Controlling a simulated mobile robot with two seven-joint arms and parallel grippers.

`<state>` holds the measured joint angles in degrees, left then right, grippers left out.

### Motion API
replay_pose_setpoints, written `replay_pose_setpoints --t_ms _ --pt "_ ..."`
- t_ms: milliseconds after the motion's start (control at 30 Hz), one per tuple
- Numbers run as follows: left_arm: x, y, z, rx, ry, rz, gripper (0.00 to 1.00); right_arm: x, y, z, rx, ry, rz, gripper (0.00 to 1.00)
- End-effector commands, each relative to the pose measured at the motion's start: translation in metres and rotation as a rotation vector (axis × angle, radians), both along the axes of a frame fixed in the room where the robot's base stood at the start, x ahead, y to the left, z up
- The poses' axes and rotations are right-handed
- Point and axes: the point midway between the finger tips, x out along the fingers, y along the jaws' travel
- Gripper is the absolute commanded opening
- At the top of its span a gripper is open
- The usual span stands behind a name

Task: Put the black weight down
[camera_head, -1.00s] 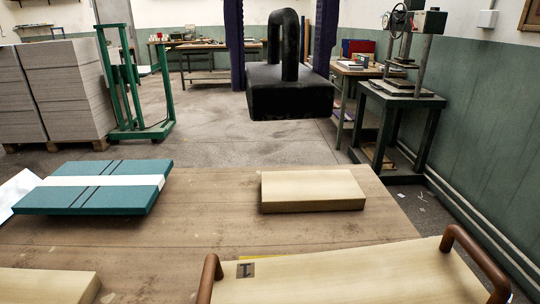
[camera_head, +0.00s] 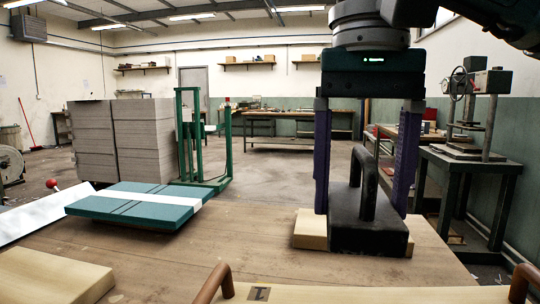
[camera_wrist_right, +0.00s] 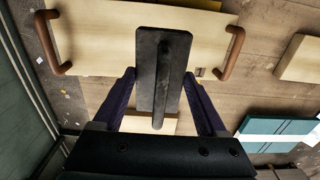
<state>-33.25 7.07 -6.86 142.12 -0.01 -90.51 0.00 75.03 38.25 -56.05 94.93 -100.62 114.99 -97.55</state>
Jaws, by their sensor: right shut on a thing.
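The black weight (camera_head: 368,225) is a dark block with an upright arched handle. My right gripper (camera_head: 362,205) comes down from above, its two purple fingers on either side of the weight, shut on it. In the right wrist view the weight (camera_wrist_right: 148,80) lies between the fingertips (camera_wrist_right: 160,82). A pale wooden block (camera_head: 310,230) on the table is partly hidden behind the weight. I cannot tell whether the weight touches the block or the table. My left gripper is not in view.
A pale board (camera_head: 350,295) with brown arched handles is at the table's front edge. A teal slab with a white band (camera_head: 135,203) lies at the left, and another pale block (camera_head: 50,275) at front left. The table (camera_head: 230,235) is clear in the middle.

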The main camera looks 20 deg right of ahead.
Motion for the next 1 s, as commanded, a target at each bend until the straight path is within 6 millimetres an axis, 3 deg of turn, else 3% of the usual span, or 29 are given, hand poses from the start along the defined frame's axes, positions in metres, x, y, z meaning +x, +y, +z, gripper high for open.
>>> replay_pose_setpoints --t_ms 100,333,667,1000 --pt "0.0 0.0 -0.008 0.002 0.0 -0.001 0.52 0.0 0.0 -0.031 0.002 0.001 0.0 0.0" --pt "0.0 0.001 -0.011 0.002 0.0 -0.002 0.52 0.0 0.0 -0.077 0.003 -0.002 0.0 0.0" --pt "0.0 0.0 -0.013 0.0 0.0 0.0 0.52 0.001 0.0 -0.101 0.001 -0.004 0.0 0.0" --pt "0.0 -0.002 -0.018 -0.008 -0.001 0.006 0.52 0.001 0.0 -0.138 0.002 -0.005 0.0 0.0"
